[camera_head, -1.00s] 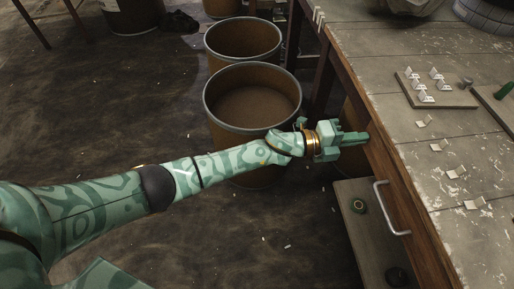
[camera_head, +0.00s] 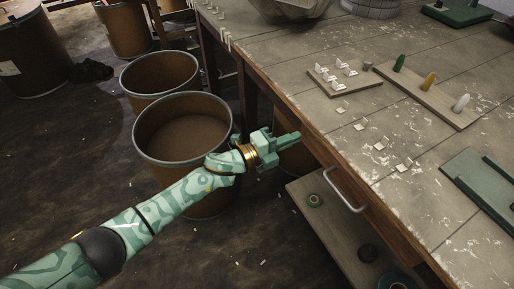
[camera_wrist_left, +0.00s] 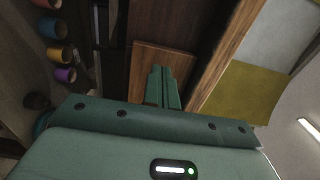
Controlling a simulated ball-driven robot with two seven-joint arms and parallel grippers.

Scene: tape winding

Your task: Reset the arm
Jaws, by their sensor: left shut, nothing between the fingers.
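My left arm comes in from the left in the head view. Its green gripper (camera_head: 288,139) is shut and empty, beside the table's wooden front edge and above the open drawer. In the left wrist view the closed fingers (camera_wrist_left: 163,88) lie together, with brown wooden surfaces beyond them. My right gripper is in neither view.
The workbench (camera_head: 290,65) fills the right, with a board of small white pieces (camera_head: 345,82) and a board of coloured pieces (camera_head: 425,92). An open drawer (camera_head: 335,215) with a metal handle juts out below. Brown drums (camera_head: 140,125) stand behind my arm.

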